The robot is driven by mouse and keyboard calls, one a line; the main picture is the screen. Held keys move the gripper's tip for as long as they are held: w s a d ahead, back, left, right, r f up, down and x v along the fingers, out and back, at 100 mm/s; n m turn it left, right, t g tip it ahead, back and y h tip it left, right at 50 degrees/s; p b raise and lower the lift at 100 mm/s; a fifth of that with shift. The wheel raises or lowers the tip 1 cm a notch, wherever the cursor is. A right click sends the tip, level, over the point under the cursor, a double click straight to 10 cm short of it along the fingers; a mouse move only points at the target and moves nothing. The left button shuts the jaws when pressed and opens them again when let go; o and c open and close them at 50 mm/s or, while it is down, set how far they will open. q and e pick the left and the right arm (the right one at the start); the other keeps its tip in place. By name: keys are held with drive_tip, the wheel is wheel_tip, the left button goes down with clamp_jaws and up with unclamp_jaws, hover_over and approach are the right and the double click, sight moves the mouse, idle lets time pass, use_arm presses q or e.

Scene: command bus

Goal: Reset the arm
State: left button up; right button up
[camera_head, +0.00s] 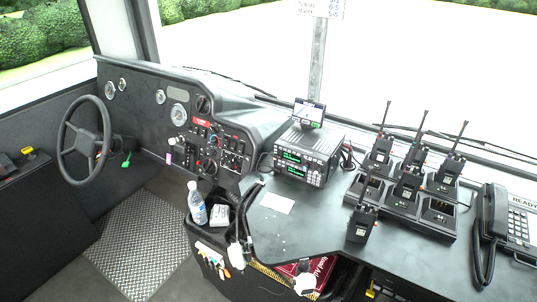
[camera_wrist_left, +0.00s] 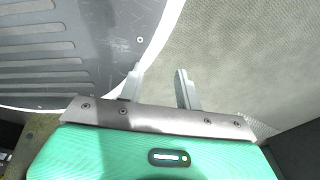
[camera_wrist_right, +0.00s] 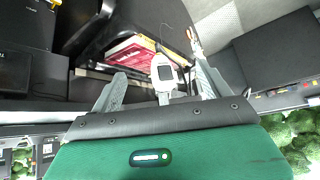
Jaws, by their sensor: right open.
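My left gripper (camera_wrist_left: 157,76) shows in the left wrist view with its two fingers apart and nothing between them. It is above a pale floor, beside a dark ribbed surface (camera_wrist_left: 45,50). My right gripper (camera_wrist_right: 163,78) shows in the right wrist view with its fingers spread wide. A white handheld device with a small screen (camera_wrist_right: 165,72) appears between the fingers in that view; I see no finger touching it.
A bin (camera_head: 202,237) holds a water bottle (camera_head: 197,203). A steering wheel (camera_head: 84,140) stands at left.

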drive_tip(key=s+d+f+m+g+h, duration=0.3)
drive_tip(key=s+d, duration=0.2)
drive_tip(key=d, duration=0.1)
wheel_tip(320, 180, down, 29)
drive_tip(key=s+g+p, duration=0.1)
drive_tip(key=s+p, duration=0.1)
drive_tip(key=p, duration=0.1)
use_arm(q)
drive_tip(key=s+a+r+p, duration=0.1)
drive_tip(key=s+p, duration=0.1)
drive_tip(key=s, duration=0.6)
drive_tip(key=shift+a+r+g, duration=0.3)
drive_tip(key=shift+a+g, duration=0.1)
use_arm(e)
drive_tip(key=s+d+f+g, duration=0.1)
drive_tip(key=s+d+f, duration=0.2)
drive_tip(key=s+f, duration=1.3)
drive_tip(key=shift+s+h, duration=0.3)
drive_tip(key=shift+s, duration=0.75)
